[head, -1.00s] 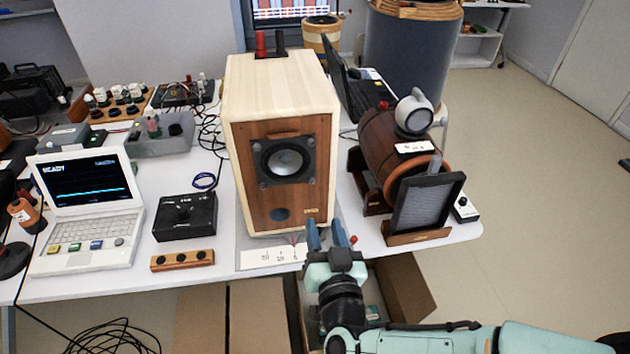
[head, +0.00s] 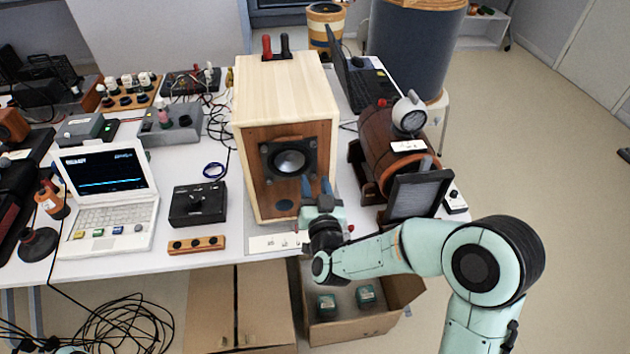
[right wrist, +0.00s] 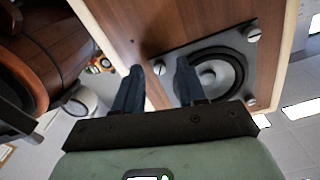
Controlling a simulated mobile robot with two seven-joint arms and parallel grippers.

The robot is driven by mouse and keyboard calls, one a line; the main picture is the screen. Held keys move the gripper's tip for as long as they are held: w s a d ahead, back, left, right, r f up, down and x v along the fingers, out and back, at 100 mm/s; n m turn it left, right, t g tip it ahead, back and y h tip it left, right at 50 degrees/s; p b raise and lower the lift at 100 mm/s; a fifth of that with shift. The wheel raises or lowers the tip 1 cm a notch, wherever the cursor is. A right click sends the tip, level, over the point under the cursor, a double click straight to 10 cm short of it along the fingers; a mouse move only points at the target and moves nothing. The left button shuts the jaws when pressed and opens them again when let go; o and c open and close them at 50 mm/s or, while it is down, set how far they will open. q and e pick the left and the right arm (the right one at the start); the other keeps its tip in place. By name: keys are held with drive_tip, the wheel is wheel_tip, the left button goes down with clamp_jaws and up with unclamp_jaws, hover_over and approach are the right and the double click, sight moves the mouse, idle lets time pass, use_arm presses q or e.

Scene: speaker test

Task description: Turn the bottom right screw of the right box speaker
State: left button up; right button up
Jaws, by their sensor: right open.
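The wooden box speaker (head: 286,100) stands near the table's front edge, its brown front facing me. Its dark driver plate (head: 265,160) carries a round cone and corner screws. My right gripper (head: 316,187) is open in front of the speaker's lower right front. The right wrist view is upside down and shows the plate's bottom right screw (right wrist: 159,67) between my two fingertips (right wrist: 158,68) in the picture; I cannot tell the remaining depth gap. The other right-wrist-view screws are the bottom left one (right wrist: 253,34) and top left one (right wrist: 251,102).
A barrel-shaped speaker (head: 382,135) and a dark framed panel (head: 418,194) stand close on the right. A black control box (head: 198,205) and a white laptop (head: 108,200) lie to the left. An open carton (head: 350,325) is below the table edge.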

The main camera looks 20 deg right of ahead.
drive_tip(key=shift+w+d, duration=0.1)
drive_tip(key=shift+w, duration=0.3)
clamp_jaws()
use_arm(q)
drive_tip(key=shift+f, duration=0.1)
use_arm(e)
drive_tip(key=shift+f+m+b, duration=0.15)
drive_tip(key=shift+m+b, duration=0.55)
drive_tip(key=shift+b, duration=0.45)
drive_tip(key=m+b, duration=0.3)
drive_tip(key=b, duration=0.1)
drive_tip(key=m+b, duration=0.5)
drive_tip(key=shift+m, duration=0.3)
use_arm(q)
drive_tip(key=w+a+f+t+y+b, duration=0.1)
drive_tip(key=w+a+f+t, duration=0.3)
drive_tip(key=w+f, duration=0.7)
drive_tip(key=shift+w+a+f+n, duration=0.35)
drive_tip(key=shift+w+f+n, duration=0.05)
drive_tip(key=shift+f, duration=0.1)
use_arm(e)
drive_tip(key=shift+m, duration=0.6)
